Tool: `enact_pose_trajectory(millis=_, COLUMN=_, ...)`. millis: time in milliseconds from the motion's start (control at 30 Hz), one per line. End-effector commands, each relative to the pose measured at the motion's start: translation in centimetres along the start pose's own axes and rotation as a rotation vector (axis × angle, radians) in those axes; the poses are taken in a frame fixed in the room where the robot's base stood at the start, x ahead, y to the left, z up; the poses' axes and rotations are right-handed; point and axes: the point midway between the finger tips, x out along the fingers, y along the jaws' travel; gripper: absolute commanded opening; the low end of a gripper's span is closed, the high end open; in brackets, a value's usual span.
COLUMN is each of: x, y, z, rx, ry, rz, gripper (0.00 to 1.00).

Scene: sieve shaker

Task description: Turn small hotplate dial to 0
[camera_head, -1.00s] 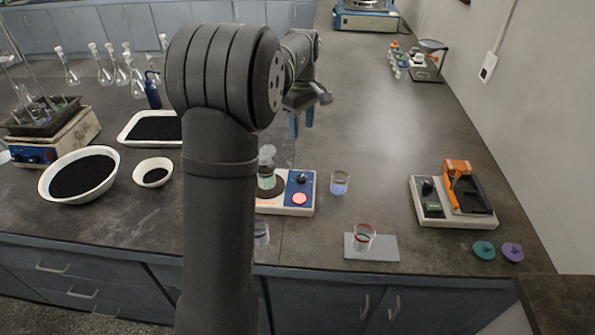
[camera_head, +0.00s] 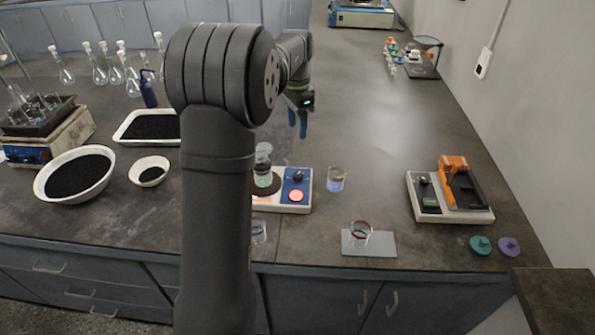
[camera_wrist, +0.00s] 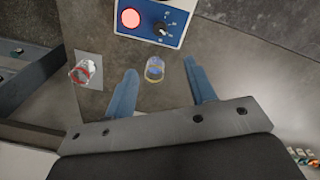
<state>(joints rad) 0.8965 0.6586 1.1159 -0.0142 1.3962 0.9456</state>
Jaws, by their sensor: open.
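The small hotplate (camera_head: 294,204) stands mid-bench with a blue panel, a dark dial (camera_head: 298,176) and a glowing red-orange round light. A beaker with greenish liquid (camera_head: 263,178) stands on its plate, partly behind my arm. In the wrist view the black dial (camera_wrist: 160,29) is at the top, with white marks around it and the red light (camera_wrist: 130,18) to its left. My gripper (camera_head: 298,122) is open and empty, above and behind the hotplate. In the wrist view its blue fingers (camera_wrist: 160,88) are apart, with the dial beyond the fingertips. The dial's exact setting is too small to read.
A beaker with bluish liquid (camera_head: 336,180) stands right of the hotplate and shows between my fingers in the wrist view (camera_wrist: 154,70). A red-ringed beaker (camera_head: 360,235) stands on a grey plate (camera_head: 385,243) at the front. An orange-and-black device (camera_head: 455,190) is at right.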

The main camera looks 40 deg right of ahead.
Motion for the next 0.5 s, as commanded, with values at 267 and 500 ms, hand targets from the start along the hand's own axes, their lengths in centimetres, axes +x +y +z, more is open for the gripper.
enact_pose_trajectory(millis=267, x=0.4, y=0.0, z=0.0, rx=0.168, ry=0.000, rz=0.003, gripper=0.50)
enact_pose_trajectory(millis=500, x=4.0, y=0.0, z=0.0, rx=0.168, ry=-0.002, rz=0.005, gripper=0.50)
